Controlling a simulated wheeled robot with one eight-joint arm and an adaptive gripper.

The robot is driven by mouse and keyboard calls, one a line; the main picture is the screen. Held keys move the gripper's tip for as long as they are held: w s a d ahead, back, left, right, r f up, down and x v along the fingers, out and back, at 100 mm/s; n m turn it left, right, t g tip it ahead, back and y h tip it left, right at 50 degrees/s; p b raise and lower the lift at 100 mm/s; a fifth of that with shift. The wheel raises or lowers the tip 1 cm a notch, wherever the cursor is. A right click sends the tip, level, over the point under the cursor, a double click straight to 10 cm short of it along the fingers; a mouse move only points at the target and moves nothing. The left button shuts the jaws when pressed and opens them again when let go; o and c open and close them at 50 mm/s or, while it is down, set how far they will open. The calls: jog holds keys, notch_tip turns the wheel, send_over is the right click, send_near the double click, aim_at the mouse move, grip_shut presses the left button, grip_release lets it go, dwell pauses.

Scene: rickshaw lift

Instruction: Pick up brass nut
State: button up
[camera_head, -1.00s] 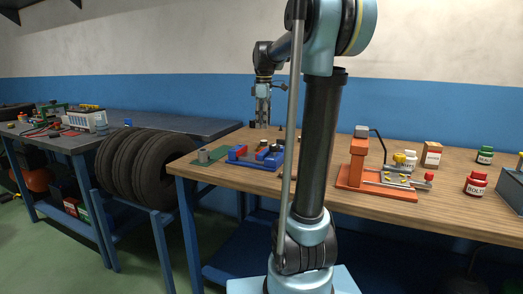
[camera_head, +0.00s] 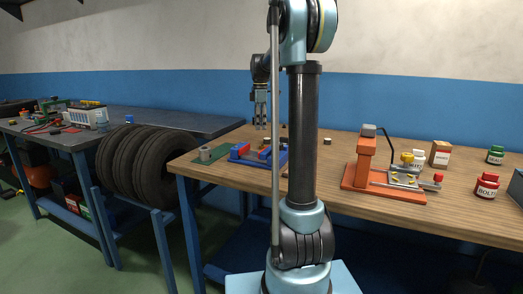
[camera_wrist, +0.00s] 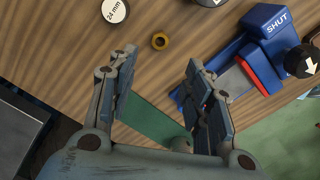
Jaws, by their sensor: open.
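In the head view my gripper (camera_head: 261,112) hangs pointing down over the far part of the bench; the nut cannot be made out there.
A green mat (camera_wrist: 150,124) is beneath my fingers. An orange press (camera_head: 364,168) and several jars stand at the bench's right.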

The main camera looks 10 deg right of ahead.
aim_at(262, 147)
notch_tip(262, 147, down, 10)
jog(key=shift+w+d, duration=0.1)
jog(key=shift+w, duration=0.05)
dwell(0.5)
jog(key=shift+c, duration=0.2)
grip_shut()
